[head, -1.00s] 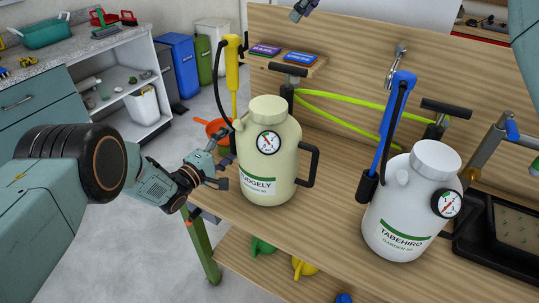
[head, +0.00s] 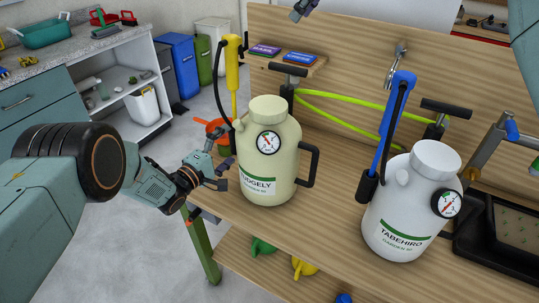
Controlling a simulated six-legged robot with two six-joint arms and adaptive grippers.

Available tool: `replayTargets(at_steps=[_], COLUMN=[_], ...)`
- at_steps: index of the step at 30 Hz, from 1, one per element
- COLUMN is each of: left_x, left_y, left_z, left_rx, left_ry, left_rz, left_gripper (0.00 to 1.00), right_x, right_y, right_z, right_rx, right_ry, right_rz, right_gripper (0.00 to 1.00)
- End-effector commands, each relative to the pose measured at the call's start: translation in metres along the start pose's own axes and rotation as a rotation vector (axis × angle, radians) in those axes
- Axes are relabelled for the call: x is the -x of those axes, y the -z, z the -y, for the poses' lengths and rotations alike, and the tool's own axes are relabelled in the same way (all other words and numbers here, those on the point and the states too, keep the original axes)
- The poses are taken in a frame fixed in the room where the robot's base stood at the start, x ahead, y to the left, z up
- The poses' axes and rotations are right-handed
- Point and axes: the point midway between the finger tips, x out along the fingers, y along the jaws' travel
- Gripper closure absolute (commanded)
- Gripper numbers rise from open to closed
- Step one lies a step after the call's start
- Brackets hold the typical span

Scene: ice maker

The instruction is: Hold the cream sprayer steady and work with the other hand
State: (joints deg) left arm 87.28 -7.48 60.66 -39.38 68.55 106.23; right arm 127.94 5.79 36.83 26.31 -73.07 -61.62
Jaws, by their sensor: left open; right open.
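The cream sprayer (head: 268,165) stands upright on the wooden workbench in the head view, with a round gauge, a dark handle on its right side and a yellow wand (head: 233,75) at its left. My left gripper (head: 222,170) is open just left of the cream sprayer's body, its fingers pointing toward it; whether they touch it I cannot tell. My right gripper (head: 303,10) shows only in part at the top edge, above the bench's back panel, far from the sprayer. It is open and empty.
A white sprayer (head: 405,215) with a blue wand (head: 392,110) stands to the right on the workbench (head: 330,215). A black tray (head: 490,245) lies at the far right. An orange funnel-like thing (head: 212,128) is behind my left gripper. Bare bench lies between the sprayers.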

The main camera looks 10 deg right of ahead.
Motion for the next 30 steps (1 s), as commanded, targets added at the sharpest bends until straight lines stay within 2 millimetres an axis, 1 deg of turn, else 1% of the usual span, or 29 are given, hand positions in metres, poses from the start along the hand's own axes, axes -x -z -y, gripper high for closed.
replayTargets(at_steps=[5, 15, 19, 24, 30], left_x=[0.02, 0.079, 0.099, 0.113, 0.117], left_y=[0.001, 0.002, 0.001, 0.001, 0.0], left_z=[-0.001, 0.0, -0.001, -0.001, -0.001], left_rx=[0.002, 0.003, 0.003, 0.0, 0.001], left_ry=[0.001, 0.001, 0.0, -0.001, -0.001], left_rz=[-0.002, -0.004, -0.004, -0.002, 0.0], left_gripper=[0.0, 0.0, 0.0, 0.0, 0.0], right_x=[0.0, 0.0, 0.0, 0.0, 0.0], right_y=[0.0, 0.0, 0.0, 0.0, 0.0], right_z=[0.0, 0.0, 0.0, 0.0, 0.0], right_rx=[0.0, 0.0, 0.0, 0.0, 0.0], right_ry=[0.0, 0.0, 0.0, 0.0, 0.0], right_rz=[0.0, 0.0, 0.0, 0.0, 0.0], right_gripper=[0.57, 0.57, 0.57, 0.57, 0.57])
